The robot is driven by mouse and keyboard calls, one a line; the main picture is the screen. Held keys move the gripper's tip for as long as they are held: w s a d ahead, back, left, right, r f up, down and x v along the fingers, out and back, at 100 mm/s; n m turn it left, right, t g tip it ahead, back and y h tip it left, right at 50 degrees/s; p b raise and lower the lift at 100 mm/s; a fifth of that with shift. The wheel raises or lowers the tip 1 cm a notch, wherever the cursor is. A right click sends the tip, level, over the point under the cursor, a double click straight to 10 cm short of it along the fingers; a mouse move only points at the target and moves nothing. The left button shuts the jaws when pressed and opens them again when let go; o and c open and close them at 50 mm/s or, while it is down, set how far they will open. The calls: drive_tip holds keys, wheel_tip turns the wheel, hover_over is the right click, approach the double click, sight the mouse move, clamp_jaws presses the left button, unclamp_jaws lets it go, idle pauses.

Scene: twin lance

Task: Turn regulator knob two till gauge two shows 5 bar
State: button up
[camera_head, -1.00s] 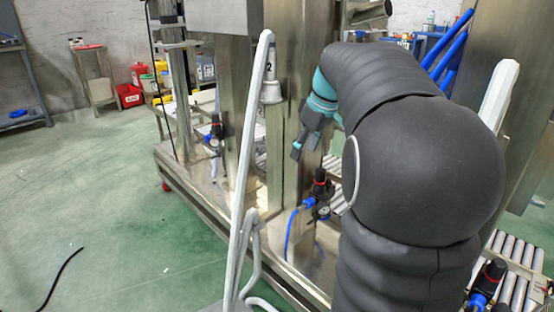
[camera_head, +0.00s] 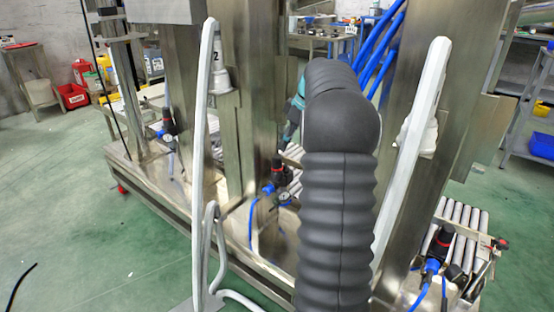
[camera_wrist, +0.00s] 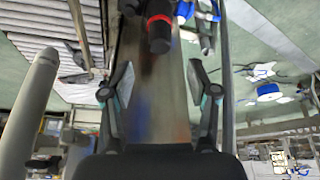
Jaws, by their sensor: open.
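The middle regulator (camera_head: 279,170) is black with a red ring and sits on the steel frame, near a post part marked 2. A small round gauge (camera_head: 284,198) is beside it; its reading is too small to tell. In the wrist view a black regulator knob with a red ring (camera_wrist: 159,28) shows at the top, beyond my open fingers and roughly centred between them. My gripper (camera_wrist: 158,85) is open and empty, apart from the knob. In the head view my gripper is mostly hidden behind my dark arm.
Similar regulators stand at left (camera_head: 168,127) and right (camera_head: 440,243). Steel posts and pale bars (camera_head: 412,150) rise close around my arm. A blue hose (camera_head: 251,225) hangs below the middle regulator. Green floor (camera_head: 80,200) is clear at left.

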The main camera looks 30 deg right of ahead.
sight(278, 156)
drive_tip(key=x, duration=0.8)
clamp_jaws()
